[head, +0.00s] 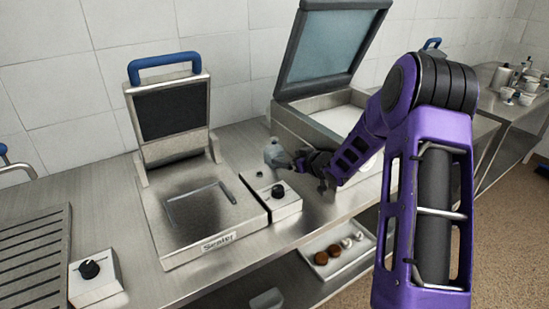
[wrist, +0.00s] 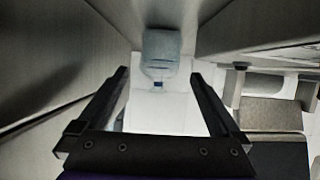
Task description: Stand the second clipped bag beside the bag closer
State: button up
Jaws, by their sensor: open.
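The bag closer, labelled "Sealer" (head: 185,222), stands in the middle of the counter in the head view with its blue-handled lid raised. A small pale blue-grey bag (head: 275,155) stands upright to the right of it, near the wall. In the wrist view the bag (wrist: 162,48) looks translucent, with a small blue clip at its near end (wrist: 158,86). My gripper (head: 300,165) is just right of the bag in the head view. In the wrist view its two fingers (wrist: 159,76) are apart with nothing between them, and the bag lies just beyond the tips. No second bag is distinguishable.
A control box with a black knob (head: 280,198) stands right of the bag closer. A larger steel machine with a raised glass lid (head: 328,45) is behind my arm. A slatted rack (head: 35,245) and another knob box (head: 95,275) are at left. A tray (head: 338,256) sits on the lower shelf.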

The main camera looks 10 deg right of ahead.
aim_at(279, 153)
jog(key=x, duration=0.9)
jog(key=shift+w+a, duration=0.15)
jog(key=shift+w, duration=0.15)
jog(key=shift+r, duration=0.15)
jog(key=c, duration=1.3)
